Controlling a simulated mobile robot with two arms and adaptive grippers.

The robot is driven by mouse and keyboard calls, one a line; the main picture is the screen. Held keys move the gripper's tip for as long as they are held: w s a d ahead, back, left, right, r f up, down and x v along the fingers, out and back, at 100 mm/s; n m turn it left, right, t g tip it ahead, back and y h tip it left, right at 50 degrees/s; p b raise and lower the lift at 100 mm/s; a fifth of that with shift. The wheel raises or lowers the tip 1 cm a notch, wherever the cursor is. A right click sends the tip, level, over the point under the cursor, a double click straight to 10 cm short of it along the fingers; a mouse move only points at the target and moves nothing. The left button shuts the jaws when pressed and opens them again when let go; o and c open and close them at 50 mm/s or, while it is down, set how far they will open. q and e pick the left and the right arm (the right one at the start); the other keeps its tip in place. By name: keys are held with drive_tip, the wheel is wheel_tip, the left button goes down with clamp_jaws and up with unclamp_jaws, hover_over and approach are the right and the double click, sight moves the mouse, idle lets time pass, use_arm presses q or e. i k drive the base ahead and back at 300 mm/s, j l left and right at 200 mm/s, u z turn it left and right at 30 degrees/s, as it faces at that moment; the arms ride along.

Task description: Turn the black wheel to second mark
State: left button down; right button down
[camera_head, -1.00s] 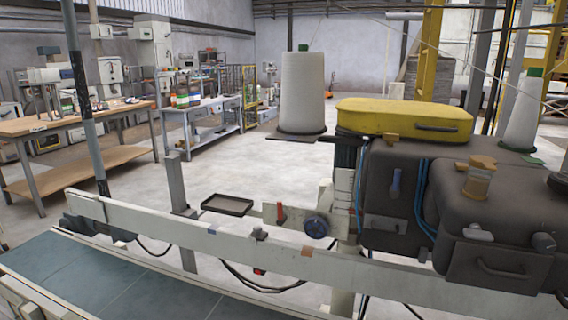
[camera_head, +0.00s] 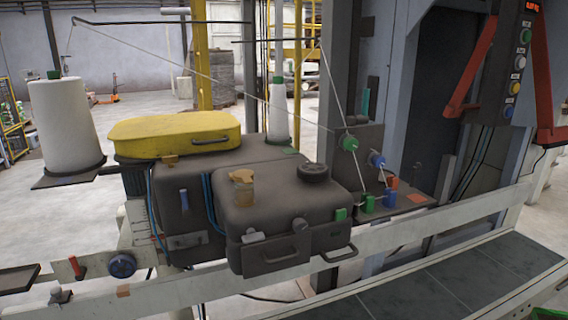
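A black wheel (camera_head: 313,172) lies flat on top of the dark grey sewing machine head (camera_head: 270,205), near its right end. Its marks are too small to read from here. A second round knob, dark blue (camera_head: 122,265), sits on the white bracket at the lower left of the machine. Neither of my grippers shows in the head view, and nothing touches the wheel.
A yellow cover (camera_head: 175,135) sits on the machine's rear left, beside a large white thread cone (camera_head: 66,125). Thread runs overhead to a guide plate with coloured knobs (camera_head: 349,143). A conveyor (camera_head: 440,285) and its white rail run along the front. A control panel (camera_head: 519,60) stands at upper right.

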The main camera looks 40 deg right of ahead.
sight(308, 172)
drive_tip(key=z, duration=1.3)
